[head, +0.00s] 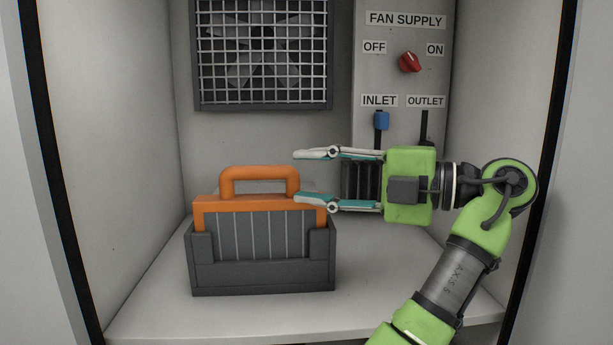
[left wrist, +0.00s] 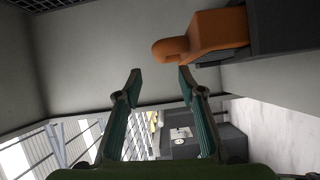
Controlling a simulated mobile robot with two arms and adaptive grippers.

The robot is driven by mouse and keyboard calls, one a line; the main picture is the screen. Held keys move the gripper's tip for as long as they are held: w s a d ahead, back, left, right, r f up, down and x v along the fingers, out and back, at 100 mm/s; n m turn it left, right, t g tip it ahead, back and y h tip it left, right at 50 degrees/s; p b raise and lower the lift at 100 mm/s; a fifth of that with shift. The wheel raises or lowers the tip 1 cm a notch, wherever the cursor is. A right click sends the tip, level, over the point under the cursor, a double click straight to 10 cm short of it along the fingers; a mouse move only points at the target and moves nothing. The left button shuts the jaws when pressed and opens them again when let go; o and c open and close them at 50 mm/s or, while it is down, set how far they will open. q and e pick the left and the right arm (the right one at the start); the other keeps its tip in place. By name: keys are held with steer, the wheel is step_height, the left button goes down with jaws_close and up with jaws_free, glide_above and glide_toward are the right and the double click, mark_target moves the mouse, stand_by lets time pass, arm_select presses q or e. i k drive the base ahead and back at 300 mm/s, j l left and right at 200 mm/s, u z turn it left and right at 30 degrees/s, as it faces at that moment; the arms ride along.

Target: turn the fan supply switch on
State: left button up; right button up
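The fan supply switch (head: 410,62) is a red knob on the grey panel, between the OFF label (head: 374,47) and the ON label (head: 435,49). Its long shape slants from upper left to lower right, so its upper end leans toward OFF. My left gripper (head: 298,175) is below the switch, level and pointing left, with its fingers apart and nothing held. Its lower finger overlaps the orange top of the filter box in the head view. The left wrist view also shows the open fingers (left wrist: 160,74). My right gripper is not in view.
A grey box (head: 262,277) with an orange handle (head: 259,173) stands on the cabinet floor; the handle (left wrist: 208,40) is just beyond the fingertips in the left wrist view. A fan grille (head: 263,105) is behind.

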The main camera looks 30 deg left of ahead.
mark_target(408, 61)
steer(key=k+l, duration=0.3)
steer(key=k, duration=0.15)
steer(key=k+l, duration=0.3)
steer(key=k, duration=0.2)
